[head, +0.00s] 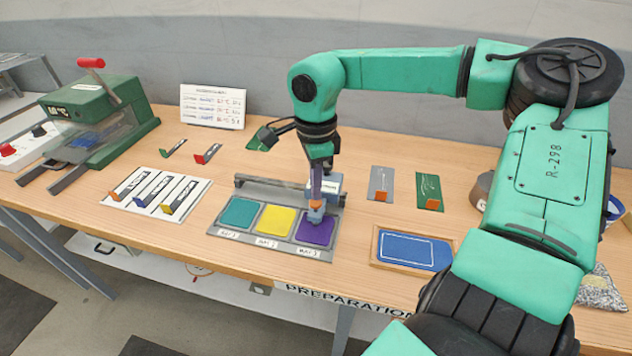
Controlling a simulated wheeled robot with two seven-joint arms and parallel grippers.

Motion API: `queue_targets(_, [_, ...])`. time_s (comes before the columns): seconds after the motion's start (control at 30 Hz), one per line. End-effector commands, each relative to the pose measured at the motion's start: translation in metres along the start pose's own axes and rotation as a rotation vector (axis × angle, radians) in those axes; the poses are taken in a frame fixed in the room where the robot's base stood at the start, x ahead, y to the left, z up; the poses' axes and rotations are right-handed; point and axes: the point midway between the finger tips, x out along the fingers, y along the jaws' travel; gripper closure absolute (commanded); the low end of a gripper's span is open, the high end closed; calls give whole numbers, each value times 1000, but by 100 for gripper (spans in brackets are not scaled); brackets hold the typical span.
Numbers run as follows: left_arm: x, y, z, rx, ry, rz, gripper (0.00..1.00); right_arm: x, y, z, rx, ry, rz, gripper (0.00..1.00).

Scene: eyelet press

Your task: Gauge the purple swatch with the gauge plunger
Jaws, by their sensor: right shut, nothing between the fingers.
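The purple swatch (316,232) lies in the right-hand bay of a grey tray (270,248), beside a yellow swatch (275,221) and a teal swatch (239,213). A gauge carriage (333,184) with a pale label sits at the right end of the rail behind the tray. The gauge plunger (316,214) shows low over the back of the purple swatch; I cannot tell if it touches. My right gripper (316,198) is shut, pointing down just above the plunger and partly hiding the carriage; contact is unclear. My left gripper is out of view.
A green press (95,112) with a red-tipped lever stands at the left. A white board (155,197) holds several tools. A framed blue panel (411,251) lies right of the tray. Grey (381,181) and green (429,187) cards lie behind it.

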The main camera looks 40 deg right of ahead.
Motion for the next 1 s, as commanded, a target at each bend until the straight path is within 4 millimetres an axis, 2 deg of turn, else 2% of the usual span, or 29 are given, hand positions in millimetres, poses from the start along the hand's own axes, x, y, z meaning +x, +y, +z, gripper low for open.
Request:
queue_targets(0.33, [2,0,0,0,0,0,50,2,0,0,0,0,0,100])
queue_targets(1.0, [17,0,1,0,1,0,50,19,0,0,0,0,0,100])
